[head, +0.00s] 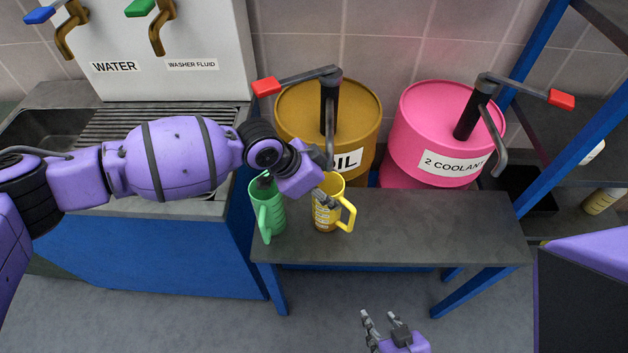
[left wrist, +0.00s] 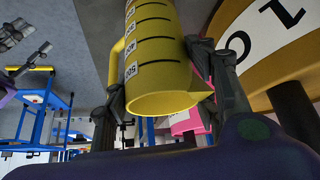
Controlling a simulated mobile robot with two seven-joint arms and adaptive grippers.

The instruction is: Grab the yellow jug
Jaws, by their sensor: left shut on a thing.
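The yellow jug (head: 327,215) stands on the dark bench, its handle to the right. It has measuring marks, seen large in the left wrist view (left wrist: 158,50). My left gripper (head: 324,190) is at the jug's upper part, shut on it, with one finger on each side in the left wrist view. The purple wrist hides part of the jug's rim in the head view. My right gripper (head: 382,318) is open and empty, low in front of the bench.
A green jug (head: 268,212) stands close to the left, under my left wrist. Behind are the brown oil drum (head: 350,108) and the pink coolant drum (head: 425,125), with levers and spouts. The bench (head: 435,225) is clear to the right. A blue-framed shelf (head: 570,125) stands at right.

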